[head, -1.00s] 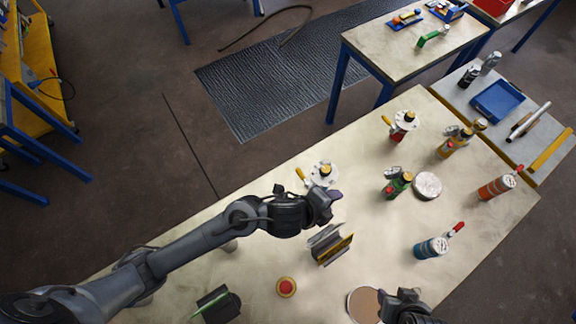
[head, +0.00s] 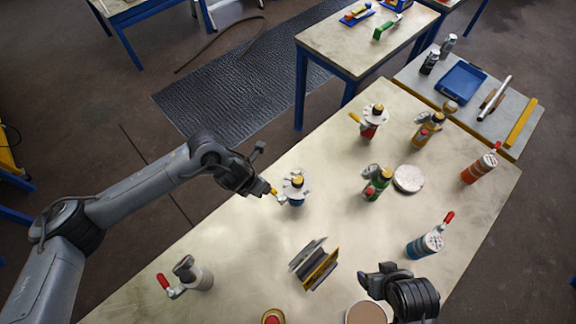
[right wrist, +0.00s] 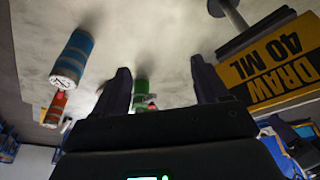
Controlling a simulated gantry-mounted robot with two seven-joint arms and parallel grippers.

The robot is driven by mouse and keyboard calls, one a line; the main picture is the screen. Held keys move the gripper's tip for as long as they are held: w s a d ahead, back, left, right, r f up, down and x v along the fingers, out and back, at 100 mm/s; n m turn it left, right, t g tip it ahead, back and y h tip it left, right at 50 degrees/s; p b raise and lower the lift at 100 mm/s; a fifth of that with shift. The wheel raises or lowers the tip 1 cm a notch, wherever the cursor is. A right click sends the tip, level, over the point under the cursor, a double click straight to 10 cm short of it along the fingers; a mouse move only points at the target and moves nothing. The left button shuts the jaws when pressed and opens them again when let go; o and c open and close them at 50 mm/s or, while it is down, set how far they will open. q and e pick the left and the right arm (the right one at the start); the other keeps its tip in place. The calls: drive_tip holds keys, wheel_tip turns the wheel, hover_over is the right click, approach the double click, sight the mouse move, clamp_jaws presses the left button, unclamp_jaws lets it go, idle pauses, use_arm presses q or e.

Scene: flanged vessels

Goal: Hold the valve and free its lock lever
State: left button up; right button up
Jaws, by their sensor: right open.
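A blue valve with a white flange and dark-yellow top (head: 296,186) stands upright at the table's left edge. Its yellow lever (head: 273,191) points left, toward my left gripper (head: 266,188). The left fingertips are at the lever's end; whether they touch or grip it is too small to tell. A red valve with a similar yellow lever (head: 369,130) stands farther back. My right gripper (head: 366,281) is low over the front right of the table, away from both valves. In the right wrist view it is open and empty (right wrist: 160,88).
A grey-and-yellow stand (head: 314,264) is mid-table; its "DRAW 40 ML" sign (right wrist: 275,65) shows in the wrist view. Green (head: 376,183), yellow (head: 427,130), blue (head: 424,246), orange (head: 477,169) and grey (head: 199,279) vessels surround open tabletop. A white disc (head: 408,179) lies behind.

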drive_tip(key=w+a+f+m, duration=0.1)
drive_tip(key=w+a+f, duration=0.25)
drive_tip(key=w, duration=0.55)
drive_tip(key=g, duration=0.3)
approach(298, 180)
drive_tip(key=shift+m, duration=0.3)
drive_tip(key=shift+w+a+f, duration=0.1)
drive_tip(key=shift+f, duration=2.25)
drive_tip(key=shift+w+a+f, duration=0.1)
drive_tip(key=shift+f, duration=2.3)
clamp_jaws()
